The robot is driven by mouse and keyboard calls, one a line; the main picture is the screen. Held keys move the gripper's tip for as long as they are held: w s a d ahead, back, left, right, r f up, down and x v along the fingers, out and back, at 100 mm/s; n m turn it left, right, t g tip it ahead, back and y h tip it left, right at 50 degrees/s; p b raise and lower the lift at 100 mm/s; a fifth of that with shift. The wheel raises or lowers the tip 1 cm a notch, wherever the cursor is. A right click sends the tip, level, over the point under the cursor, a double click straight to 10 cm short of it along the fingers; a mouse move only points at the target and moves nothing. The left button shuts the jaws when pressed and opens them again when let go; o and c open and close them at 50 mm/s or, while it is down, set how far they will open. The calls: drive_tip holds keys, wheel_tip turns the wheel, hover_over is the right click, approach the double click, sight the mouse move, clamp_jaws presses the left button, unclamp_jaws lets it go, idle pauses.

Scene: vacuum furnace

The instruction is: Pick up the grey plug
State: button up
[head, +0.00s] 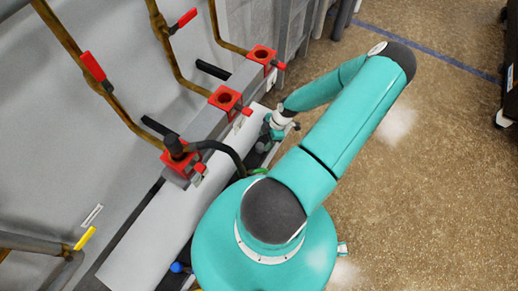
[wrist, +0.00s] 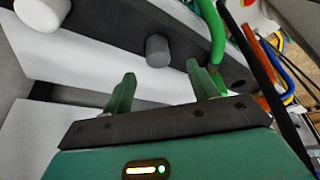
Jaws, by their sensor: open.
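A short grey cylinder, which looks like the grey plug (wrist: 158,50), stands out from a dark bar (wrist: 105,28) in the wrist view. My gripper (wrist: 160,72) has two green fingers, spread apart and empty. The plug shows just beyond the fingertips, roughly midway between them; whether they touch it I cannot tell. In the head view my gripper (head: 268,140) is small, low beside the white panel, and partly hidden by my arm. I cannot make out the plug there.
A larger pale cylinder (wrist: 42,12) sits on the bar at left. A green hose (wrist: 216,35) passes close by the right finger. Red blocks with sockets (head: 225,98) and a black cable (head: 222,147) line the furnace side. Open floor (head: 420,190) lies to the right.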

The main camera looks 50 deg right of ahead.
sight(260, 145)
drive_tip(key=shift+x, duration=3.1)
drive_tip(key=shift+w+d, duration=0.1)
drive_tip(key=c, duration=1.1)
